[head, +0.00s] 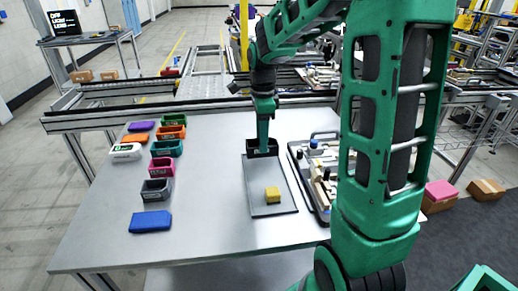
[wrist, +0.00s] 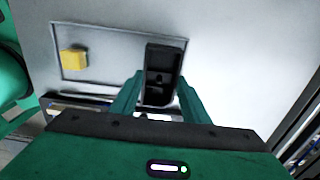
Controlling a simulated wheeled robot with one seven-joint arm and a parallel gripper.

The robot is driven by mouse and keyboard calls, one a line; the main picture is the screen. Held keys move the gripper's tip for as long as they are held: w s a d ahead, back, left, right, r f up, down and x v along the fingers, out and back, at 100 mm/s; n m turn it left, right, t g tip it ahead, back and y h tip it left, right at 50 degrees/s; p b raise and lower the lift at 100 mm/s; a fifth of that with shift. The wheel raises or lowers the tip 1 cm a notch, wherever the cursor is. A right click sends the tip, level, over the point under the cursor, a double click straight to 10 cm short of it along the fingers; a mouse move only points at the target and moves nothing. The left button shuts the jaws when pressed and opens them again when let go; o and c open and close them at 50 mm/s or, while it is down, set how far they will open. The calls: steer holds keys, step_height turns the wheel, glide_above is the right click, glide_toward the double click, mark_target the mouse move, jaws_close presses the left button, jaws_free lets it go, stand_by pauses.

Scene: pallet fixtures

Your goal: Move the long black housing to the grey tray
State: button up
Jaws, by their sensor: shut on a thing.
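The long black housing (wrist: 160,65) is an open box with inner compartments. In the head view the black housing (head: 262,154) is at the far end of the grey tray (head: 258,202). My gripper (head: 263,141) reaches down from above and is shut on it. In the wrist view my gripper (wrist: 160,88) has one green finger on each side of the housing. The housing overlaps one end of the tray (wrist: 112,80); I cannot tell whether it touches the tray floor. A yellow block (head: 272,194) lies on the tray near its other end.
A pallet fixture (head: 320,175) with pale parts and a handle stands close right of the tray. Several coloured bins and blocks, such as a dark grey bin (head: 157,190) and a blue block (head: 150,221), line the table's left. The table (head: 205,190) between is clear.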

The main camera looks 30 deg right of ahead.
steer(key=shift+f, duration=1.85)
steer(key=shift+f, duration=0.15)
steer(key=o, duration=1.1)
step_height(320, 180, up, 12)
steer(key=s+d+f+n, duration=0.1)
steer(key=s+f+n, duration=0.1)
steer(key=s+n, duration=0.3)
steer(key=s+f+n, duration=0.2)
steer(key=s+n, duration=0.3)
steer(key=s, duration=0.9)
steer(key=s+d+f+n, duration=0.1)
steer(key=s+f+n, duration=0.1)
steer(key=s+n, duration=0.4)
steer(key=shift+s+d+f, duration=0.15)
steer(key=shift+s+f, duration=0.05)
steer(key=shift+s, duration=0.65)
steer(key=shift+s+d+f, duration=0.15)
steer(key=shift+s, duration=0.7)
